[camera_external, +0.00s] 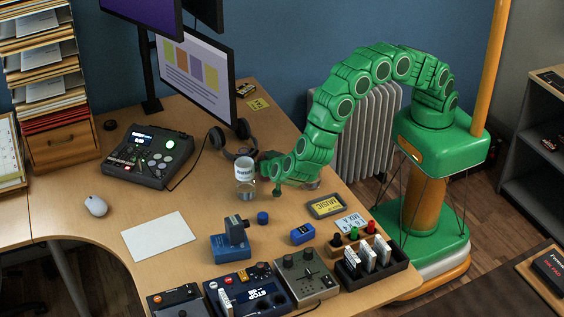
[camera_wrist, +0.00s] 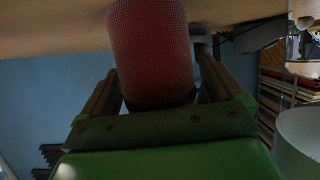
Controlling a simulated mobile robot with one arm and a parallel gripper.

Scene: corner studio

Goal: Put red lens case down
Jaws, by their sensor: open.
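In the wrist view the red lens case (camera_wrist: 150,42) is a dark red, mesh-textured cylinder. It lies between the two fingers of my gripper (camera_wrist: 162,78), with its near end close to the palm and its far end cut off by the frame's top. The jaws are open, one finger on each side of it. In the external view my gripper (camera_external: 270,168) is low over the desk, just right of the glass jar. The red lens case is hidden there. I cannot tell whether it touches the desk.
The labelled glass jar (camera_external: 245,188) stands beside my gripper on the desk (camera_external: 205,190). Headphones (camera_external: 233,148) lie behind it, near the monitor (camera_external: 196,72). A small blue cap (camera_external: 263,218) and a blue box (camera_external: 230,247) stand in front. Bare desk lies left of the jar.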

